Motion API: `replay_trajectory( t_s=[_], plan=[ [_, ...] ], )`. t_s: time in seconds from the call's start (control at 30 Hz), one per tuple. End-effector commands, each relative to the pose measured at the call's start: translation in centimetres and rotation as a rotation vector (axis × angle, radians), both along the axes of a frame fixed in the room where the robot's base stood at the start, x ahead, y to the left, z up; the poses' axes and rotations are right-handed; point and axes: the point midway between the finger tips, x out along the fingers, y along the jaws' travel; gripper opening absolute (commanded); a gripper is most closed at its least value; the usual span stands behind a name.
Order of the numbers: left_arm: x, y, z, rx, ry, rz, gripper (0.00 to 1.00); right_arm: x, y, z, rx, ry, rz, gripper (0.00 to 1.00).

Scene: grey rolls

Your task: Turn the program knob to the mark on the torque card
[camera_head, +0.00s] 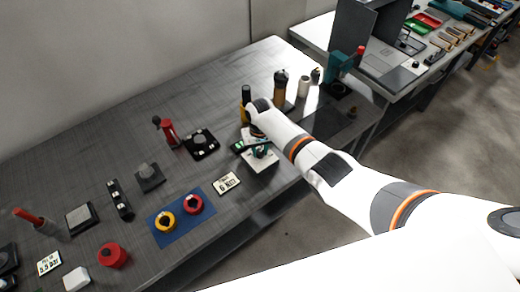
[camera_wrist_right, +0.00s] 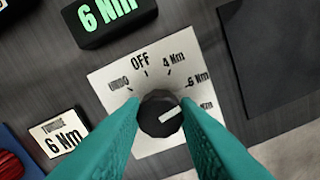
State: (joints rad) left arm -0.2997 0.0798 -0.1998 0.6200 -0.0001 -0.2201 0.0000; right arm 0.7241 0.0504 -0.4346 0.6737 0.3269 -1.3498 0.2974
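The program knob (camera_wrist_right: 158,115) is dark, with a white pointer line, on a white dial plate (camera_wrist_right: 120,80); the plate also shows in the head view (camera_head: 262,165). Its printed marks include OFF, 4 Nm and 6 Nm, plus a partly hidden Nm mark below. The pointer aims right and slightly up, a little below the 6 Nm direction. The torque card (camera_wrist_right: 58,133) reads 6 Nm. My right gripper (camera_wrist_right: 160,103) has its teal fingers on both sides of the knob, seemingly touching it. My left gripper is out of view.
A dark display (camera_wrist_right: 108,20) with green 6 Nm text stands beside the plate. A blue mat (camera_head: 180,219) with yellow and red knobs lies left of the card. A black plate with a device (camera_head: 201,143) and several bottles (camera_head: 280,84) stand around on the grey table (camera_head: 110,150).

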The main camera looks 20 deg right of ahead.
Motion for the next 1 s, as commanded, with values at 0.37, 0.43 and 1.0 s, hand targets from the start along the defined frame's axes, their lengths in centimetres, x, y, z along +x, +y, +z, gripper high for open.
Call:
replay_trajectory(
  t_s=[0.37,0.43,1.0],
  plan=[
    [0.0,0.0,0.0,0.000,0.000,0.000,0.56,0.0,0.0,0.0,0.000,-0.001,0.001,0.49],
    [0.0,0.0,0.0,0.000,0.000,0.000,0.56,0.0,0.0,0.2,0.000,-0.001,0.001,0.49],
    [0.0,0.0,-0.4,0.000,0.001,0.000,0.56,0.1,0.0,9.4,0.001,-0.005,0.001,0.49]
  ],
)
